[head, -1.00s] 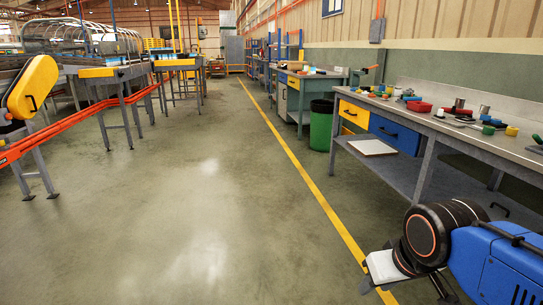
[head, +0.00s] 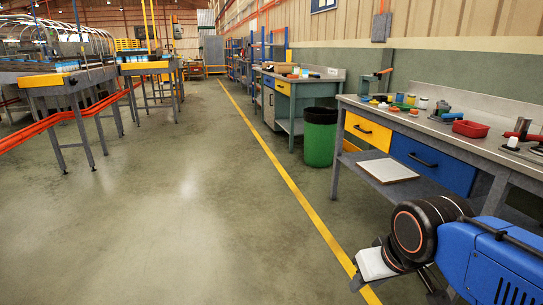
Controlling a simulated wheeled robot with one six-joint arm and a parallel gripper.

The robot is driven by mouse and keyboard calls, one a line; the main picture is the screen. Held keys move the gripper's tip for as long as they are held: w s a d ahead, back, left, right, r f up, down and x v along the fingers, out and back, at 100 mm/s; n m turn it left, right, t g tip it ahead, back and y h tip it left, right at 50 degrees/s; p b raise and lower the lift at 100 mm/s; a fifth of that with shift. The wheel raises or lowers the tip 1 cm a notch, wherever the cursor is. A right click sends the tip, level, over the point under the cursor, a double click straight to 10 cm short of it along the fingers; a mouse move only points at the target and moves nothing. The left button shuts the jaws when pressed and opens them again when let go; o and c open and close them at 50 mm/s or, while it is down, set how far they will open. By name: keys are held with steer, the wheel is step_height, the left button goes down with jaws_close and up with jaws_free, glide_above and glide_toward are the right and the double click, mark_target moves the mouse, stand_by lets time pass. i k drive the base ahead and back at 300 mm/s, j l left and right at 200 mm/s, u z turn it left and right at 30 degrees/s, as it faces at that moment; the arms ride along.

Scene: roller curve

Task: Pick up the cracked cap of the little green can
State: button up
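Several small items stand on the grey workbench (head: 420,122) at the right. I cannot make out a cracked cap. My gripper (head: 374,265) is at the lower right, low over the floor in front of the bench, well apart from the items. I cannot tell whether its fingers are open or shut.
A red bin (head: 473,128) and tools stand on the bench's nearer part. Below are a yellow drawer (head: 368,131), a blue drawer (head: 432,164) and a pale board (head: 388,171). A green barrel (head: 320,137) stands beyond the bench. The middle floor (head: 190,210) is clear; conveyors (head: 62,80) stand left.

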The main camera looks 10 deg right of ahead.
mark_target(446, 106)
steer(key=i+j+z, duration=0.15)
steer(key=i+z, duration=0.35)
steer(key=i+j+z, duration=0.35)
steer(key=i+z, duration=0.15)
steer(key=i+j+z, duration=0.45)
